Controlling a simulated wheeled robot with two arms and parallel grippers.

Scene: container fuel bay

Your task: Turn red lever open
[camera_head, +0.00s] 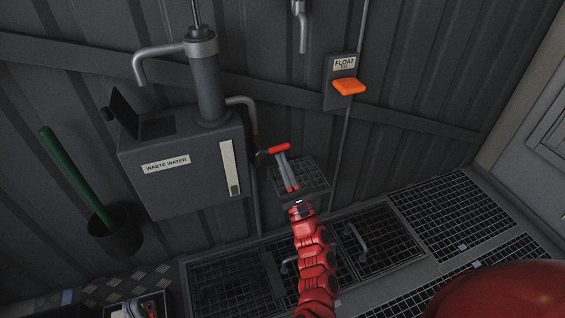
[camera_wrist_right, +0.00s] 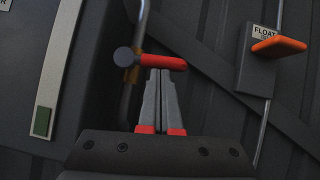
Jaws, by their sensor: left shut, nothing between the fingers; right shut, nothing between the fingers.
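The red lever (camera_head: 279,148) sits on the pipe beside the waste water tank (camera_head: 185,165). It points to the right from a dark round pivot, roughly level in the right wrist view (camera_wrist_right: 168,62). My right gripper (camera_head: 283,161) is just below the lever, its grey fingers shut with nothing between them. In the right wrist view the fingertips (camera_wrist_right: 160,74) reach the lever's lower edge; I cannot tell whether they touch it. A brass-coloured fitting (camera_wrist_right: 133,75) shows behind the pivot. My left gripper is not in view.
An orange float handle (camera_head: 349,86) juts from a wall plate to the right. A vertical pipe (camera_head: 255,190) runs down by the tank. A green-handled tool stands in a dark holder (camera_head: 111,229) at left. Floor grates (camera_head: 455,212) lie below.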

